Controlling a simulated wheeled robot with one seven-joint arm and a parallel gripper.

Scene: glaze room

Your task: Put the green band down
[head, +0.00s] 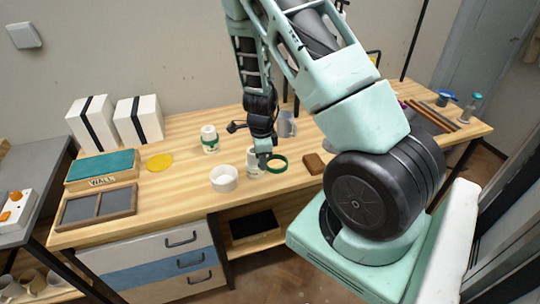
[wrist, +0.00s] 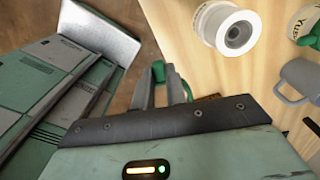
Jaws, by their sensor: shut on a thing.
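The green band (head: 286,166) is a ring that shows just right of my gripper's tips in the head view. My gripper (head: 264,163) points down over the table and is shut on the band's near side. In the wrist view, green parts of the band (wrist: 158,71) show between and beside the fingers (wrist: 160,92); the rest is hidden. The band is low over the wooden table (head: 180,190); I cannot tell whether it touches the wood.
A green-banded jar (head: 209,142) and a grey mug (head: 288,126) stand behind. A brown block (head: 314,163) lies to the right. Bare wood shows in front.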

